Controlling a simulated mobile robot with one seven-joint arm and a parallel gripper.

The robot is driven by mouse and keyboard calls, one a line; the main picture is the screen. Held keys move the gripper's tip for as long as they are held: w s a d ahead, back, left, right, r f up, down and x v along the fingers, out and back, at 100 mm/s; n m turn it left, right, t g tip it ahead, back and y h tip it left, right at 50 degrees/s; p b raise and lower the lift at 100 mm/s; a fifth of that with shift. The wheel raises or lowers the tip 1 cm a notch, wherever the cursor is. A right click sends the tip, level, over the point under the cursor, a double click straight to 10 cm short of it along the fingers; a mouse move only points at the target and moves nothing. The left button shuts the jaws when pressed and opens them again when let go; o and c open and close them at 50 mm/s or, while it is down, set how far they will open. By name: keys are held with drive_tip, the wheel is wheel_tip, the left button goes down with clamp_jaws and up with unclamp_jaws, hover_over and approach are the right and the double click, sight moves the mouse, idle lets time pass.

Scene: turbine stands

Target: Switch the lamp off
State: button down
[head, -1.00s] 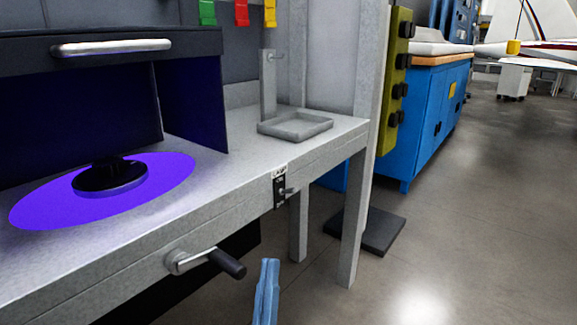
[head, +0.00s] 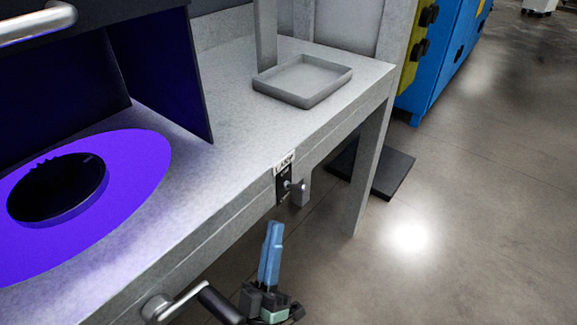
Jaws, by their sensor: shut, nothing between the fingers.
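The lamp switch (head: 287,186) is a small dark plate with a metal toggle lever on the front edge of the grey bench. A small white label (head: 284,163), too blurred to read surely, sits above it. The lamp light (head: 140,160) shows as a violet disc on the bench top under a dark hood, so the lamp is on. A dark round part (head: 58,188) stands in this light. My gripper (head: 274,226) has blue fingers, shut and empty, pointing up just below and slightly left of the switch lever. It looks apart from the lever; the exact depth gap is unclear.
A crank handle (head: 190,302) juts from the bench front at lower left, close to my gripper. A shallow grey tray (head: 303,80) sits on the bench's far end. A bench leg (head: 368,170) stands to the right. Open floor (head: 480,230) lies at right.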

sight(296, 187)
drive_tip(key=shift+r, duration=0.1)
idle(0.3)
drive_tip(key=x, duration=1)
drive_tip(key=shift+d+r, duration=0.1)
drive_tip(key=shift+r, duration=0.05)
drive_tip(key=shift+s+d+f+b, duration=0.1)
drive_tip(key=shift+d+f+b, duration=0.15)
drive_tip(key=shift+f, duration=0.4)
drive_tip(key=shift+d+f+b, duration=0.25)
drive_tip(key=shift+f+b, duration=0.05)
drive_tip(key=shift+f, duration=0.35)
drive_tip(key=shift+s+d+f+b, duration=0.1)
drive_tip(key=shift+d+f+b, duration=0.2)
drive_tip(key=shift+f, duration=0.3)
drive_tip(key=shift+f+m+h+b, duration=0.15)
drive_tip(key=shift+m+h+b, duration=0.15)
drive_tip(key=shift+m+b, duration=0.1)
